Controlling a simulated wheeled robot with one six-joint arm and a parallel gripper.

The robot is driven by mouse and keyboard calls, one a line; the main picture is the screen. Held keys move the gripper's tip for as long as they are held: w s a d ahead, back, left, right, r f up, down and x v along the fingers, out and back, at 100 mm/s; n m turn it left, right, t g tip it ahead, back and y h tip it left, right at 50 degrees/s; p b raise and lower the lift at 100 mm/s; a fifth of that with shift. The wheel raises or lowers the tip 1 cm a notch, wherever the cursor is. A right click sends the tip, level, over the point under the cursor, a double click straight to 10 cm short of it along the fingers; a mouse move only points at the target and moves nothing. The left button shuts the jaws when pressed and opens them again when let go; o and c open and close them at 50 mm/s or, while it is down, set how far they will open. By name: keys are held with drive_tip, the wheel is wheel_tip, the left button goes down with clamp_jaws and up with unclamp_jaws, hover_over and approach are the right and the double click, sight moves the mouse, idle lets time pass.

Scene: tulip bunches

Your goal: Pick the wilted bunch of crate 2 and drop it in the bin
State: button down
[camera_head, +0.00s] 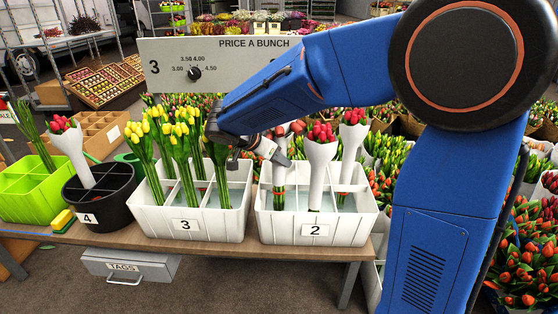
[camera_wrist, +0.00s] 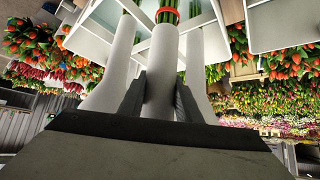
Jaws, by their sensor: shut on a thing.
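White crate 2 (camera_head: 270,228) stands on the bench at centre right, holding several white-sleeved red tulip bunches. My gripper (camera_head: 270,149) is over its back left part, shut on a white-sleeved bunch (camera_head: 283,150). The arm hides part of that bunch, and its stems reach down into the crate. In the wrist view my gripper (camera_wrist: 160,105) has dark fingers on both sides of the middle sleeve (camera_wrist: 162,60), with a red band around the stems. Two other sleeved bunches, front (camera_head: 320,160) and right (camera_head: 349,150), stand upright. I cannot make out wilting or identify the bin.
White crate 3 (camera_head: 150,222) with yellow tulips stands close left of crate 2. A black container (camera_head: 95,205) labelled 4 and a lime-green crate (camera_head: 30,205) are farther left. A price board (camera_head: 235,62) stands behind crate 3. Flower displays fill the right and back.

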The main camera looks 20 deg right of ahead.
sight(279, 129)
drive_tip(key=shift+r, duration=5.1)
drive_tip(key=shift+s, duration=0.1)
